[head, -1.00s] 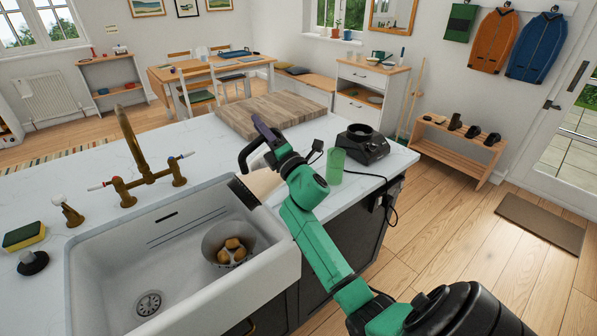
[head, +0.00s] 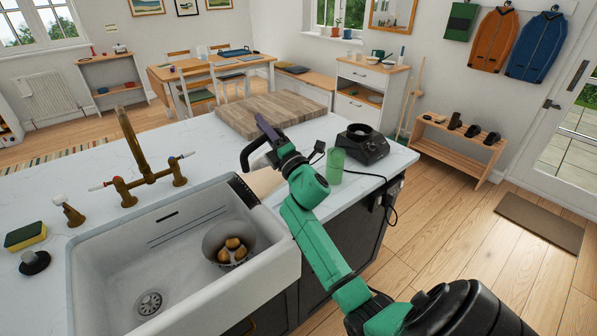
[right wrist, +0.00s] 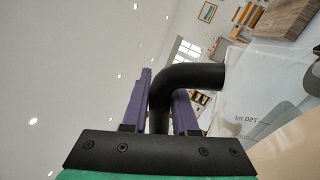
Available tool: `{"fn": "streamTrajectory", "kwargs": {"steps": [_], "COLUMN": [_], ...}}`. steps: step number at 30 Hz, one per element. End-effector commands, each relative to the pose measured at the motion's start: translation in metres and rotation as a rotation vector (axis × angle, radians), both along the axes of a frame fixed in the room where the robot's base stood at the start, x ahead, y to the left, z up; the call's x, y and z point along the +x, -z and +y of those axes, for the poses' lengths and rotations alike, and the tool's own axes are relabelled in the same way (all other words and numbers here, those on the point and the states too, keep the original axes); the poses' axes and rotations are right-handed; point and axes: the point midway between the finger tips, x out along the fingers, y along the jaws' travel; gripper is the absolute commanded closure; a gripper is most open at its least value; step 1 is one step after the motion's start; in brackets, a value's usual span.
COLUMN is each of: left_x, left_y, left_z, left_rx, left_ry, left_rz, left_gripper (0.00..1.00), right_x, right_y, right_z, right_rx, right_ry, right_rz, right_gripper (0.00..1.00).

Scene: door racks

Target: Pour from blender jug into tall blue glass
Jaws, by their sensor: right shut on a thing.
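The blender jug (head: 265,182) is clear, with a cream liquid inside and a black end at its left. It is tipped over beside the sink and partly hidden behind my right arm. My right gripper (head: 264,142) is shut on its black handle (head: 249,156). In the right wrist view the handle (right wrist: 187,77) passes between the purple fingers (right wrist: 160,92), with the clear jug wall (right wrist: 238,92) at the right. I see no tall blue glass; a green glass (head: 336,167) stands upright on the counter, right of my wrist. The jug's mouth is hidden. My left gripper is out of view.
The black blender base (head: 362,146) stands behind the green glass, its cord over the counter edge. A wooden board (head: 270,113) lies behind the jug. The white sink (head: 120,252) holds a colander (head: 213,240) with potatoes. A brass tap (head: 133,150) stands behind the sink.

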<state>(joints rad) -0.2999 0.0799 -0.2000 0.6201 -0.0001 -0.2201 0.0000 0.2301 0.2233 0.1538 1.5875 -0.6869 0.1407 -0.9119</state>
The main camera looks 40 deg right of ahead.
Motion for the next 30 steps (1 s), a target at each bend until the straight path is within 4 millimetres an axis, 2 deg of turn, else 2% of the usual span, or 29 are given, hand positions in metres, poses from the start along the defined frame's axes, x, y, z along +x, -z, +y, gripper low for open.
{"fn": "streamTrajectory", "kwargs": {"steps": [30], "left_x": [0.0], "left_y": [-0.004], "left_z": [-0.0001], "left_rx": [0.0], "left_ry": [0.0], "left_rz": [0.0], "left_gripper": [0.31], "right_x": [-0.0005], "right_y": [-0.0051], "right_z": [-0.0046], "right_rx": [0.042], "right_ry": [-0.002], "right_rz": [-0.007], "right_gripper": [1.0]}}
